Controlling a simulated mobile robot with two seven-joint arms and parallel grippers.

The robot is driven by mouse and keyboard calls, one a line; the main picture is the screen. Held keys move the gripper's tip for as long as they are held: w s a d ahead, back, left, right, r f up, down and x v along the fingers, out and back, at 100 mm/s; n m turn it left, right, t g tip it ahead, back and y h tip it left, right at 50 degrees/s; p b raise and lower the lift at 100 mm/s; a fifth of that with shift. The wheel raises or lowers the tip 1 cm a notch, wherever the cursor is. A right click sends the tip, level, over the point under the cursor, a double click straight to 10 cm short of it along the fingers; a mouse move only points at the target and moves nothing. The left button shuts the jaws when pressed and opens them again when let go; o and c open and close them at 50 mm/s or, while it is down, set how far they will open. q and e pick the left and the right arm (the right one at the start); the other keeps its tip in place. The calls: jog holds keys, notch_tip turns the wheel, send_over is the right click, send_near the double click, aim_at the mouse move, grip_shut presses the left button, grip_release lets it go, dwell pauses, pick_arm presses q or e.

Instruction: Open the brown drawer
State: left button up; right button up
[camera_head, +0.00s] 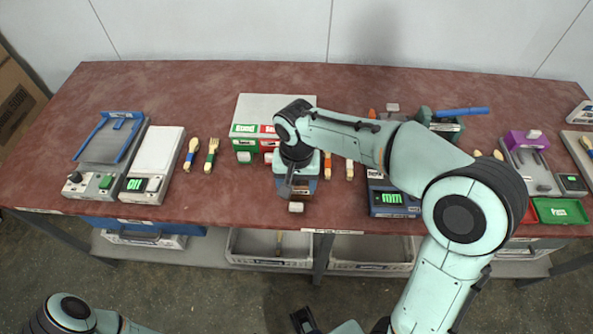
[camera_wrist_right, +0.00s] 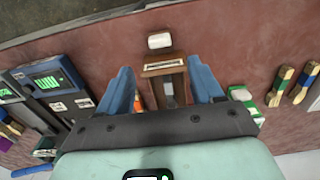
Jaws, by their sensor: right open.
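The brown drawer (camera_wrist_right: 164,67) shows in the right wrist view, with a white knob (camera_wrist_right: 160,41) on its front. In the head view the knob (camera_head: 295,207) sits near the table's front edge, well forward of the green and red drawers' knobs, so the drawer stands out from its cabinet (camera_head: 277,102). My right gripper (camera_wrist_right: 160,75) is open over the drawer, its blue fingers at either side, apart from the knob. My forearm hides part of the drawer and cabinet in the head view. Only an uncertain dark part of my left gripper may show at the bottom edge.
A green drawer (camera_head: 244,144) and a red drawer (camera_head: 268,144) are left of the brown one. Brushes (camera_head: 211,155) lie farther left, beside a white scale (camera_head: 154,165). A blue device (camera_head: 392,203) stands to the right. Grey bins (camera_head: 270,247) are below the tabletop.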

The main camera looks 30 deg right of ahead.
pick_arm(q)
jog(key=shift+w+r, duration=0.15)
jog(key=shift+r, duration=0.2)
pick_arm(e)
notch_tip(320, 180, up, 4)
jog(key=shift+r, duration=0.15)
